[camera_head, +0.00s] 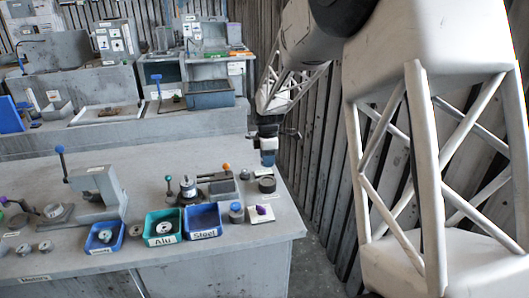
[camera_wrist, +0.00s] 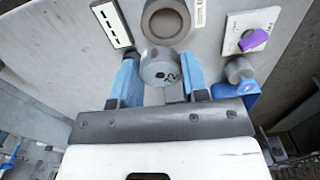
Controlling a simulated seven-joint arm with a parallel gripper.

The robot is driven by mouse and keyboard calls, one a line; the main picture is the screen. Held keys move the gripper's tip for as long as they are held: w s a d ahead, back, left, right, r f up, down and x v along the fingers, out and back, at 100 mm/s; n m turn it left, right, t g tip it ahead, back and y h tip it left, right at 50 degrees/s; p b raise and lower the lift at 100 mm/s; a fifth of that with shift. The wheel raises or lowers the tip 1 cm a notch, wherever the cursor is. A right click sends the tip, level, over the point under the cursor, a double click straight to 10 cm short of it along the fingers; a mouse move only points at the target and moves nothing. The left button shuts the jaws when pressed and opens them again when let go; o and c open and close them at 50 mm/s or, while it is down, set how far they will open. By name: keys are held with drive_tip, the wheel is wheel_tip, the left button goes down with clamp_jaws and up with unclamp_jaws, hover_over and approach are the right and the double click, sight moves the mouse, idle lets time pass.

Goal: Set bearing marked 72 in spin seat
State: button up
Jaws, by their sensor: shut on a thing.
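My gripper (camera_head: 268,157) hangs over the right end of the workbench. In the wrist view its blue fingers (camera_wrist: 161,86) are shut on a short grey cylinder, the bearing (camera_wrist: 158,66). A dark two-character mark shows on the bearing's face; it is turned and I cannot read it for sure as 72. In the head view the bearing is not clear. A dark round ring with a lighter centre (camera_wrist: 166,20) lies just beyond the bearing in the wrist view; it also shows below my gripper in the head view (camera_head: 267,185). I cannot tell whether it is the spin seat.
A white plate with a purple knob (camera_wrist: 252,39) is right of the ring. Blue and teal bins (camera_head: 202,221), labelled Steel and Alu, sit left. A small press with an orange knob (camera_head: 219,183) stands behind them. The bench's right edge is close.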

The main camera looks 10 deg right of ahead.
sight(268, 181)
drive_tip(key=shift+s+d+f+n, duration=0.1)
drive_tip(key=shift+s+f+n, duration=0.15)
drive_tip(key=shift+s+n, duration=0.25)
drive_tip(key=shift+w, duration=0.1)
drive_tip(key=shift+f, duration=0.2)
drive_tip(key=shift+f, duration=2.3)
drive_tip(key=shift+f, duration=0.85)
idle(1.1)
drive_tip(key=o, duration=1.4)
drive_tip(key=shift+r, duration=0.15)
drive_tip(key=shift+r, duration=3.6)
